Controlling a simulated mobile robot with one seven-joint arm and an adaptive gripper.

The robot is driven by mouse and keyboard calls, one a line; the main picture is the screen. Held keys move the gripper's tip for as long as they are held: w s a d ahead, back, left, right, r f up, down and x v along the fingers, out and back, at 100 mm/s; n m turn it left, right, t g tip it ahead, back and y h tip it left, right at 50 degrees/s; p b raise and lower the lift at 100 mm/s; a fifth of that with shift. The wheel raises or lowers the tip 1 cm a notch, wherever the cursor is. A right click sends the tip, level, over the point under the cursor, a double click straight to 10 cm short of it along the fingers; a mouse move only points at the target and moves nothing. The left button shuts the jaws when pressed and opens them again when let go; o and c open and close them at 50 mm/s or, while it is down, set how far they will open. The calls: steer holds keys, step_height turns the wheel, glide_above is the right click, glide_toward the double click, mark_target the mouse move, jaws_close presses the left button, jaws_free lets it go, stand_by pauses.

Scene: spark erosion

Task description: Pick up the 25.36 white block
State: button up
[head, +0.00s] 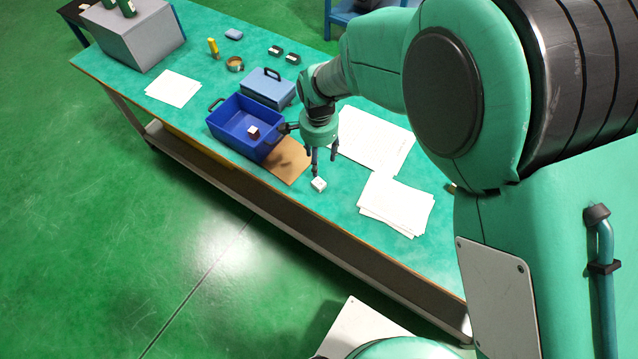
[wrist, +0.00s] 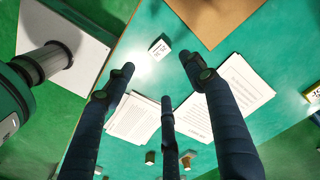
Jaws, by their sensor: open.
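The white block (head: 318,185) sits on the green tabletop near its front edge, just beside a brown board. In the wrist view the white block (wrist: 159,49) lies beyond my fingertips, with small dark marking on its face that is too small to read. My gripper (head: 323,165) hangs above and slightly behind the block, fingers pointing down. In the wrist view my gripper (wrist: 158,72) has its fingers spread, with nothing between them. The block looks apart from the fingers.
Paper sheets (head: 397,203) lie to the right. A blue case (head: 268,88) stands behind the bin. Tabletop around the white block is mostly clear.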

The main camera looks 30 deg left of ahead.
steer(key=shift+f, duration=0.1)
steer(key=b, duration=0.1)
glide_above(319, 182)
steer(key=shift+f, duration=4.15)
steer(key=shift+f, duration=0.1)
steer(key=shift+s+f+b, duration=0.1)
steer(key=shift+f+b, duration=0.75)
steer(key=shift+f, duration=1.7)
jaws_close()
